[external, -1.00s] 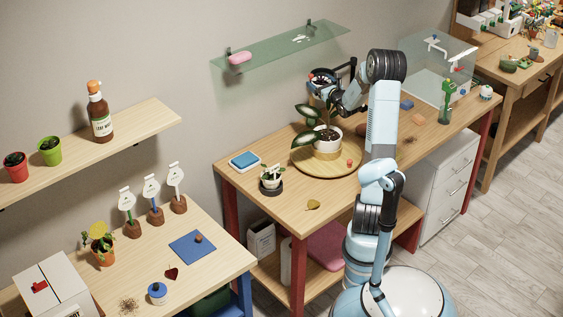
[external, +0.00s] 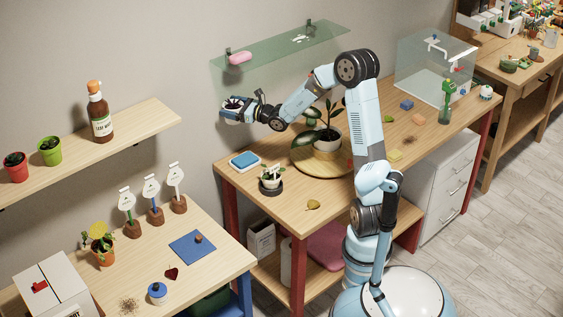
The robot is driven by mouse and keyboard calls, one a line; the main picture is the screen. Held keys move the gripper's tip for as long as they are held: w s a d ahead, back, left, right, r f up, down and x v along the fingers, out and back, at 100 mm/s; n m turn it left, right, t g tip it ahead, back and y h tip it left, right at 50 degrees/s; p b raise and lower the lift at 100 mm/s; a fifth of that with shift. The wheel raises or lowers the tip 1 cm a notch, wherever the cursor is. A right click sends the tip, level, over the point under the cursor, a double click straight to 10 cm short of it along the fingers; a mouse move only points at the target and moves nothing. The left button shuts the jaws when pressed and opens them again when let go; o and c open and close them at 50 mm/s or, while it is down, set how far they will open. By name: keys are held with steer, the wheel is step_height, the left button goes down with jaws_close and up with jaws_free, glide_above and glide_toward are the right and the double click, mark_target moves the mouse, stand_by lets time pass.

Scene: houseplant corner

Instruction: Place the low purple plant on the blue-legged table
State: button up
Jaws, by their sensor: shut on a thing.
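My gripper (external: 238,112) is shut on a small pot with a low, dark purplish plant (external: 233,103). It holds the plant in the air, left of the red-legged table and below the glass shelf. The fingers hide part of the pot. The blue-legged table (external: 213,272) stands at the lower left, with one blue leg (external: 244,292) showing. The held plant is above and to the right of this table, well clear of its top.
On the blue-legged table are a blue mat (external: 190,250), a yellow flower pot (external: 101,245), several labelled markers (external: 154,203), a blue-lidded jar (external: 157,292) and a white box (external: 55,292). A wooden shelf (external: 145,122) holds a brown bottle (external: 100,115). The table's front right is mostly clear.

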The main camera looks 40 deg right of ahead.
steer(key=s+a+f+n+g+y, duration=0.2)
steer(key=s+a+n+g+y, duration=0.1)
steer(key=a, duration=0.9)
steer(key=s+a+f+n+g+y, duration=0.1)
steer(key=s+a+n+g+y, duration=0.2)
steer(key=a, duration=0.9)
steer(key=s+a+f+n+g+y, duration=0.2)
steer(key=s+a, duration=0.2)
steer(key=a, duration=0.8)
steer(key=s+a+f+n+g+y, duration=0.1)
steer(key=s+a+f+n+g, duration=0.3)
steer(key=s+a, duration=0.75)
steer(key=s+a+f+n+g+y, duration=0.1)
steer(key=s+a+f+n+g, duration=0.1)
steer(key=s+a+f+g, duration=0.7)
steer(key=w+a+f+t, duration=0.1)
steer(key=w+a+f, duration=0.1)
steer(key=a, duration=0.3)
steer(key=w+a+f, duration=0.3)
steer(key=a, duration=0.2)
steer(key=w+a+f+t, duration=0.1)
steer(key=w+a+f, duration=0.1)
steer(key=a, duration=0.3)
steer(key=shift+w+f+t, duration=0.15)
steer(key=shift+w+t, duration=0.1)
steer(key=shift+t, duration=0.05)
steer(key=shift+w+f, duration=0.1)
steer(key=shift+f, duration=1.55)
